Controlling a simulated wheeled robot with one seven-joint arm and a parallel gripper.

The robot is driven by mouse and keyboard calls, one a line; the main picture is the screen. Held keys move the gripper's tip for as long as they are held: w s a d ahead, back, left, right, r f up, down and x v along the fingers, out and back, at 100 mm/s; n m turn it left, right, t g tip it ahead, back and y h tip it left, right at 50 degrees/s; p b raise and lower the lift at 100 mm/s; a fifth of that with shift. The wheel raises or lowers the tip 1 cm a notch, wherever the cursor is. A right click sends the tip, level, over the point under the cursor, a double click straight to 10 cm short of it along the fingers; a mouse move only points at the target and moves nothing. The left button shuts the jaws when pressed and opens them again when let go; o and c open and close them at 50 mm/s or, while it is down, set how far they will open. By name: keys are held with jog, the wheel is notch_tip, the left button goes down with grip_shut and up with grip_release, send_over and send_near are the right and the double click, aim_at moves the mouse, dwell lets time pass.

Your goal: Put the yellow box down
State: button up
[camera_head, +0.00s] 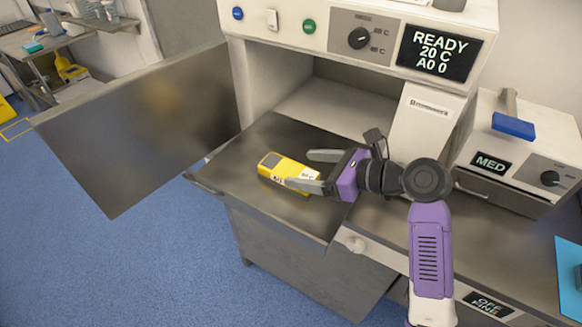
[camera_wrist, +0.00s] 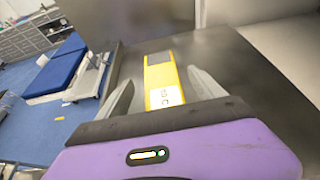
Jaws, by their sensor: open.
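The yellow box (camera_head: 284,168) lies on the grey metal tray surface (camera_head: 235,183) in front of the open cabinet. It also shows in the wrist view (camera_wrist: 162,82), with a dark patch at its far end and a white label at its near end. My gripper (camera_head: 308,170) is open, its fingers pointing left at the box. In the wrist view the two fingers (camera_wrist: 163,100) stand apart on either side of the box's near end, with gaps visible. The near finger hides part of the box in the head view.
The cabinet's door (camera_head: 145,125) stands open at left. The cabinet (camera_head: 345,100) has a READY display (camera_head: 440,52) above. A smaller MED unit (camera_head: 520,150) with a blue-ended handle (camera_head: 513,126) stands at right. The tray left of the box is clear.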

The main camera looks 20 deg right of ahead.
jog(key=v, duration=0.5)
jog(key=shift+s, duration=0.2)
jog(key=shift+d, duration=0.1)
